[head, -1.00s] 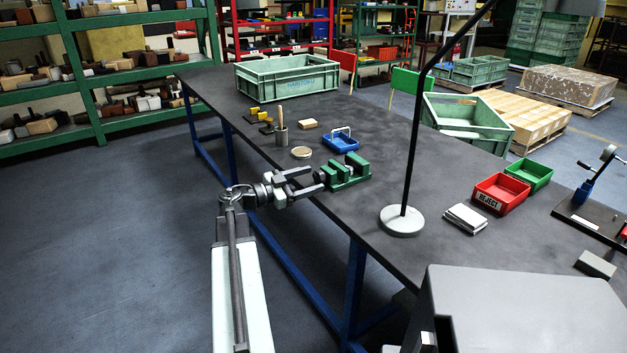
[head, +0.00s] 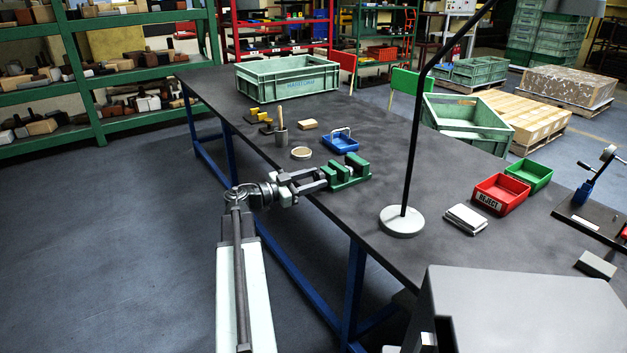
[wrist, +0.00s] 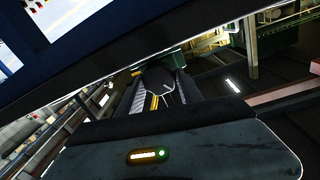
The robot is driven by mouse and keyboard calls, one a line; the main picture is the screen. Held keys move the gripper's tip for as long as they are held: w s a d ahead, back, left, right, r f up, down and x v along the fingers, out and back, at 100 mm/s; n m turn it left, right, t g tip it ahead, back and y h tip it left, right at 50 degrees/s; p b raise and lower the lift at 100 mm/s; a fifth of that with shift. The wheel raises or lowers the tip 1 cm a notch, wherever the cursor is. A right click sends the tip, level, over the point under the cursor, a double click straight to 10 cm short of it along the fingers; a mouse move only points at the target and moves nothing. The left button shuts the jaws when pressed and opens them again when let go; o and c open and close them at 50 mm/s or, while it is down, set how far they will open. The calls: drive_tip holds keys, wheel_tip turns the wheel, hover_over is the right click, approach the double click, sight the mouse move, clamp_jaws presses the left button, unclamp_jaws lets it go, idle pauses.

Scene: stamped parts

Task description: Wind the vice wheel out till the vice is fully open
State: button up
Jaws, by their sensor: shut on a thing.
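The green vice (head: 352,171) sits near the left edge of the dark bench, with a gap showing between its upright jaw blocks. My gripper (head: 324,179) reaches in from the left at the vice's near end, its two fingers drawn together on the vice wheel. The wheel is hidden by the fingers in the head view. In the wrist view a dark rounded piece, which looks like the wheel (wrist: 158,80), lies between the fingers of my gripper (wrist: 156,92). How far the vice is open is hard to judge.
The lamp base (head: 402,221) stands to the right. Red (head: 500,194) and green bins (head: 529,174) lie further right.

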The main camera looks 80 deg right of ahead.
drive_tip(key=n, duration=0.4)
drive_tip(key=shift+f+n+b, duration=0.15)
drive_tip(key=shift+n+b, duration=0.15)
drive_tip(key=shift+b, duration=0.1)
drive_tip(key=shift+n+h, duration=0.3)
drive_tip(key=shift+n, duration=1.8)
drive_tip(key=o, duration=1.4)
drive_tip(key=shift+w, duration=0.1)
drive_tip(key=v, duration=0.7)
drive_tip(key=shift+w+a+b, duration=0.15)
drive_tip(key=shift+w+b, duration=0.15)
drive_tip(key=shift+b, duration=0.15)
